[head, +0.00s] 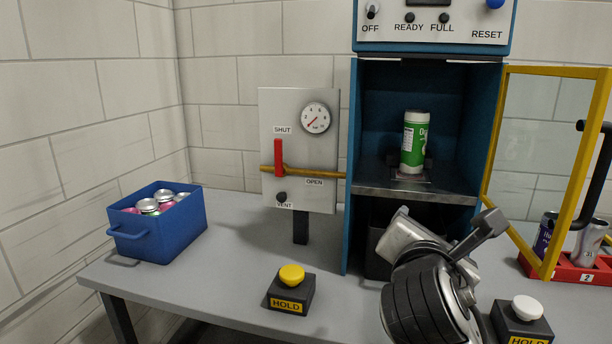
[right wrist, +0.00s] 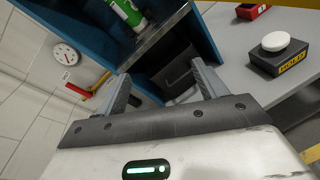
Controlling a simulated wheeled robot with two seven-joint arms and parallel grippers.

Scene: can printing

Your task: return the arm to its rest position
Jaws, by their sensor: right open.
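My right gripper (head: 487,228) is in front of the blue machine, below its lit shelf, with nothing between its fingers. In the right wrist view, its two fingers (right wrist: 162,92) stand wide apart. My left gripper is in neither view. A green and white can (head: 414,143) stands upright on the shelf (head: 440,190) inside the machine. It also shows in the right wrist view (right wrist: 127,12). The yellow-framed door (head: 572,235) stands swung open to the right.
A blue crate (head: 158,239) of cans stands at the left. Two hold buttons, yellow (head: 291,276) and white (head: 527,309), stand near the front. A valve panel (head: 300,190) with a red lever is beside the machine. A red rack (head: 585,278) with cans is at right.

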